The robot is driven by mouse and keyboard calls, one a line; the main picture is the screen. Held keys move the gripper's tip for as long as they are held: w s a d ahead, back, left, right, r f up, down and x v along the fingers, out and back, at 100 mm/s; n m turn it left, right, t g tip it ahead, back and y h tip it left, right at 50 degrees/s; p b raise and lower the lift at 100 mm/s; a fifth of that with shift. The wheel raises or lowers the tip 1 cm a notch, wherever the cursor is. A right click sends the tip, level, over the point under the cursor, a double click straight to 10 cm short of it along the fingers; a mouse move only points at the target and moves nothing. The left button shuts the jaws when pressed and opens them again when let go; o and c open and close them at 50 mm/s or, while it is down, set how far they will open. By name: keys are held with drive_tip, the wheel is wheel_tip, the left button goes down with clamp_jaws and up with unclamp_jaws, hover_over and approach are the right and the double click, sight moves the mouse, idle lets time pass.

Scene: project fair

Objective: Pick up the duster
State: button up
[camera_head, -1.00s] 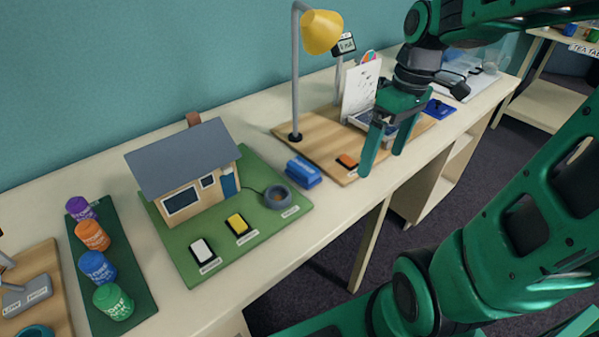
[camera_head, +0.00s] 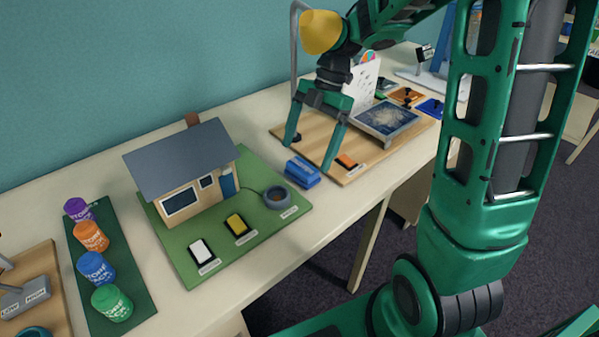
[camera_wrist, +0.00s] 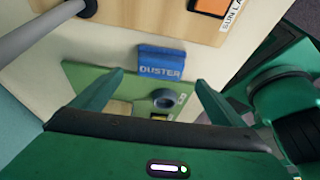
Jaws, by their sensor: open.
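The duster (camera_head: 303,172) is a small blue block on the white table, between the green house board and the wooden lamp board. In the wrist view the duster (camera_wrist: 162,61) shows its "DUSTER" label and lies beyond my fingertips, roughly midway between them. My gripper (camera_head: 309,154) is open and empty, with its fingers pointing down above the duster's far side and the lamp board's near-left corner. The gripper also shows in the wrist view (camera_wrist: 160,82), its two green fingers spread apart. No finger visibly grips the duster.
A green board (camera_head: 262,228) with a model house (camera_head: 184,170) and a grey ring (camera_head: 277,197) is left of the duster. A wooden board (camera_head: 360,172) with a yellow lamp (camera_head: 321,32), an orange switch (camera_head: 346,161) and a panel is right. Colored cans stand far left.

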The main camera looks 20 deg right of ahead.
sight(303, 165)
drive_tip(key=shift+d+x, duration=0.1)
drive_tip(key=shift+x, duration=1.35)
drive_tip(key=shift+d+x, duration=0.15)
drive_tip(key=shift+x, duration=1.3)
drive_tip(key=shift+w+f, duration=0.1)
drive_tip(key=shift+w, duration=0.05)
drive_tip(key=c, duration=1.1)
drive_tip(key=shift+c, duration=0.2)
drive_tip(key=shift+r, duration=0.85)
drive_tip(key=shift+v, duration=1)
drive_tip(key=w+d, duration=0.2)
drive_tip(key=d, duration=0.3)
drive_tip(key=w+d, duration=0.2)
drive_tip(key=d, duration=0.3)
drive_tip(key=w+d, duration=0.2)
drive_tip(key=d, duration=0.4)
